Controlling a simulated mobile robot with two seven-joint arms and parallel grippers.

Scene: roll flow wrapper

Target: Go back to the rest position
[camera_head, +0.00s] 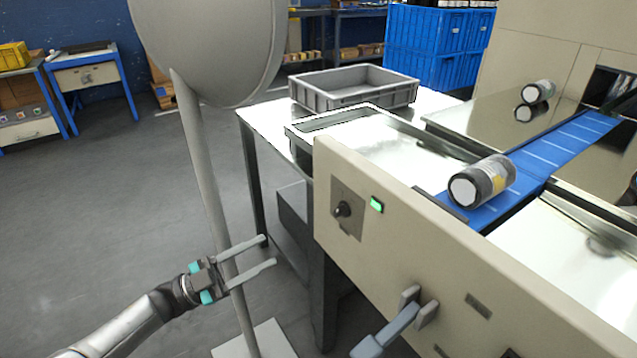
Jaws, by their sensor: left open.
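My left gripper (268,252) is open and empty, at the lower left of the head view. Its two fingers are spread and point right, close to a grey pole. They overlap the pole in the picture; I cannot tell whether they touch it. My right gripper is not in view.
A cream machine panel (450,255) with a lit green button (376,205) and a knob stands at right. A jar (482,181) lies on the blue conveyor (565,140). A grey crate (352,88) sits on the table behind. The floor at left is clear.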

